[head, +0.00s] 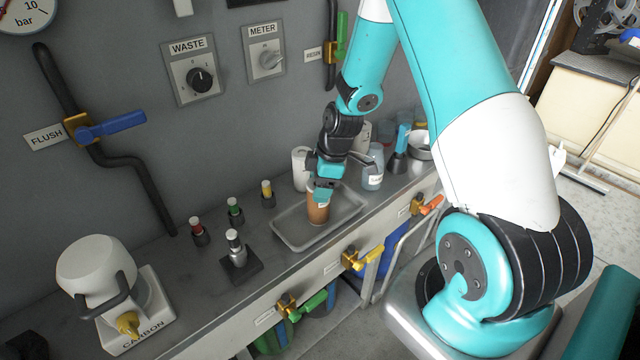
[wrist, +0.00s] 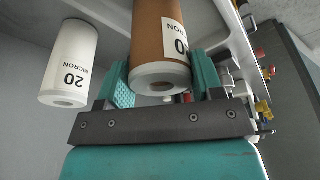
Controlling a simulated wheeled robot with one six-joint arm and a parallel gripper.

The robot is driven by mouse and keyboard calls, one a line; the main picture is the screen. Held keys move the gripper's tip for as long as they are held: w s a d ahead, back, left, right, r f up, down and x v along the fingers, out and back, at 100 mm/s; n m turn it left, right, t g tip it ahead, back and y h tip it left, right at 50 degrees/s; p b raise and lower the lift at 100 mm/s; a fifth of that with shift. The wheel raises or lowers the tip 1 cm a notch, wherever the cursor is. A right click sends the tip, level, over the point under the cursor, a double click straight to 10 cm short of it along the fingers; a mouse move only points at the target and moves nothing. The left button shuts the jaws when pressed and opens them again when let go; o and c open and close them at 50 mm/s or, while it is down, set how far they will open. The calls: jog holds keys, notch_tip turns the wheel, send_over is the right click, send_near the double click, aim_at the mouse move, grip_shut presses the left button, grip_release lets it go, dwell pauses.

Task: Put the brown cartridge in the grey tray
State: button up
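The brown cartridge (head: 318,208) stands about upright, with its lower end over or on the floor of the grey tray (head: 287,241); I cannot tell whether it touches. My gripper (head: 322,190) is above it, pointing down, with its fingers around its upper part. In the wrist view the brown cartridge (wrist: 160,42) sits between the two teal fingers (wrist: 160,75), which appear to press on both sides. Its white end cap faces my palm, and part of a "MICRON" label shows.
A white cartridge (wrist: 70,62) marked "20 MICRON" stands beside the tray, near the wall (head: 299,168). Small capped bottles (head: 235,212) are to the left, a carbon housing (head: 97,270) farther left. A jar (head: 373,168) and blue-topped bottle (head: 400,150) stand right. Valve handles line the front.

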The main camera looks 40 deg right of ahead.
jog(key=o, duration=0.4)
jog(key=a+b+v, duration=0.1)
jog(key=v, duration=1.1)
jog(key=s+a+r+m, duration=0.1)
jog(key=s+a+r, duration=0.25)
jog(key=a, duration=0.35)
jog(key=s+a+r+m, duration=0.1)
jog(key=s+a+r, duration=0.1)
jog(key=a+r, duration=0.3)
jog(key=s+a+r+m+g+y, duration=0.1)
jog(key=s+a+r, duration=0.3)
jog(key=s+a, duration=0.8)
jog(key=s+m, duration=0.1)
jog(key=s, duration=0.2)
jog(key=shift+a+m+g, duration=0.2)
jog(key=shift+m+g, duration=0.1)
jog(key=shift+c, duration=0.5)
